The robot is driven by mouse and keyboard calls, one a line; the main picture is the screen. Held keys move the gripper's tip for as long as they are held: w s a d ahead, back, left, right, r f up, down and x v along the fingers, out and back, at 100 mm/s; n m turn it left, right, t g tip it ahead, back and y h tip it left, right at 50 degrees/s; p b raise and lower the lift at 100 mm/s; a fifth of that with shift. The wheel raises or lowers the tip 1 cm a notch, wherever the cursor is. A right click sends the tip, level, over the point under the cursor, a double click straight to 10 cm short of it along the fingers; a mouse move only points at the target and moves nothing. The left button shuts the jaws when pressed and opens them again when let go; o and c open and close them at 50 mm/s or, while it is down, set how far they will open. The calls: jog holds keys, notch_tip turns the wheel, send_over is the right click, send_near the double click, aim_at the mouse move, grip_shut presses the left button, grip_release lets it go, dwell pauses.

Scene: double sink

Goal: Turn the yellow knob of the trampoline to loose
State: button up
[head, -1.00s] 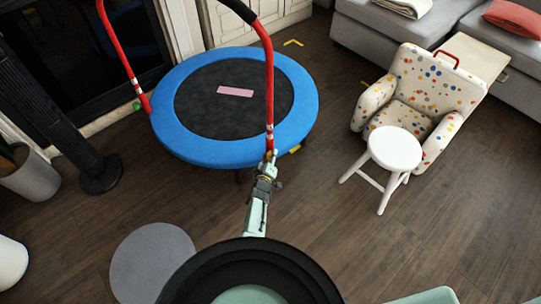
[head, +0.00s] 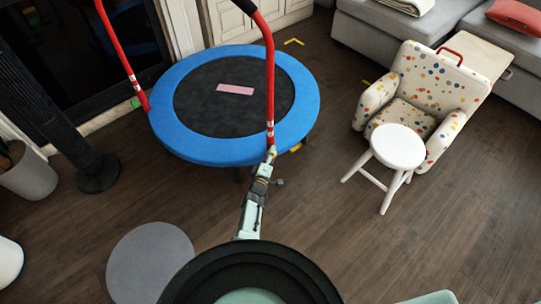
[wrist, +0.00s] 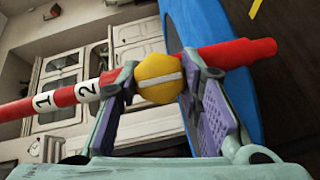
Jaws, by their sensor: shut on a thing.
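The trampoline (head: 178,129) has a blue rim, a black mat and a red handle rail (head: 269,95). In the wrist view, the round yellow knob (wrist: 153,91) sits on the red rail, with a pale line running across its face, nearly level in that picture and tilted slightly. My gripper (wrist: 160,68) is shut on the knob, one finger on each side. In the head view, my gripper (head: 268,160) reaches the lower end of the rail at the trampoline's near edge; the knob is too small to make out there.
The numbers 1 and 2 (wrist: 88,91) are marked on the rail left of the knob. A white stool (head: 397,147) and a dotted armchair (head: 440,85) stand to the right. A black tower fan (head: 55,125) stands at left. Floor between is clear.

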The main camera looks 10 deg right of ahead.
jog(key=o, duration=1.2)
jog(key=shift+v, duration=3.75)
jog(key=shift+w+r, duration=0.1)
